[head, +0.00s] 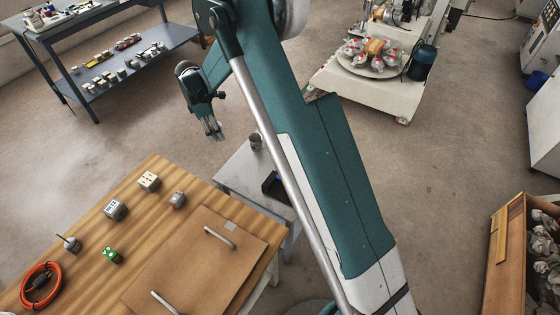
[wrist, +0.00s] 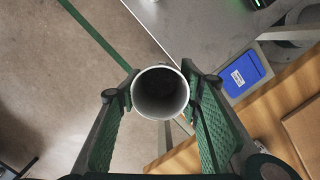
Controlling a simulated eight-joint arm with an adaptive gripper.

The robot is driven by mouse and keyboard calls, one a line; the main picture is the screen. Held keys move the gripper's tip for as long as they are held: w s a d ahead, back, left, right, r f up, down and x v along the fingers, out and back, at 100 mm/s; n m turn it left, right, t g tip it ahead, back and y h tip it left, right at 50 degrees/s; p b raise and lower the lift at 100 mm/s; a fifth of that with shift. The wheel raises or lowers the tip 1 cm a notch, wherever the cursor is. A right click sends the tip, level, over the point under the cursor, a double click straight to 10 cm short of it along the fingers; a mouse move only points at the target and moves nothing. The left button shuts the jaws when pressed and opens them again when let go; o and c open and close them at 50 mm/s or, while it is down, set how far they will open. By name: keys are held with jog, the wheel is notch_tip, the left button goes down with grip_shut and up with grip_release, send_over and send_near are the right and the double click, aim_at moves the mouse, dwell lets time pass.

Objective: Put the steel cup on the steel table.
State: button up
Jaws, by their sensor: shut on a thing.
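In the wrist view, the steel cup (wrist: 160,68) is between the two green-padded fingers of my gripper (wrist: 160,95), which are shut on it. I look down into its open, dark mouth. In the head view my gripper (head: 213,128) hangs fingers-down, left of the grey steel table (head: 234,176); the cup is hard to make out there. The table top also shows in the wrist view (wrist: 205,35), at top right. Floor and the table's edge show around the cup, which is in the air.
A small grey cylinder (head: 255,142) and a dark tray (head: 274,186) stand on the steel table; a blue item (wrist: 240,76) shows in the wrist view. The wooden table (head: 170,230) with small blocks adjoins it. The steel table's left part looks bare.

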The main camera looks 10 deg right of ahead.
send_over(268, 136)
jog(key=f, duration=0.3)
jog(key=shift+w+a+f, duration=0.1)
jog(key=shift+a+f, duration=0.25)
jog(key=shift+f, duration=0.05)
jog(key=shift+f, duration=0.1)
jog(key=shift+f+b, duration=0.8)
jog(key=shift+f, duration=2.25)
jog(key=shift+f+b, duration=0.4)
jog(key=shift+f, duration=1.45)
jog(key=shift+f, duration=0.2)
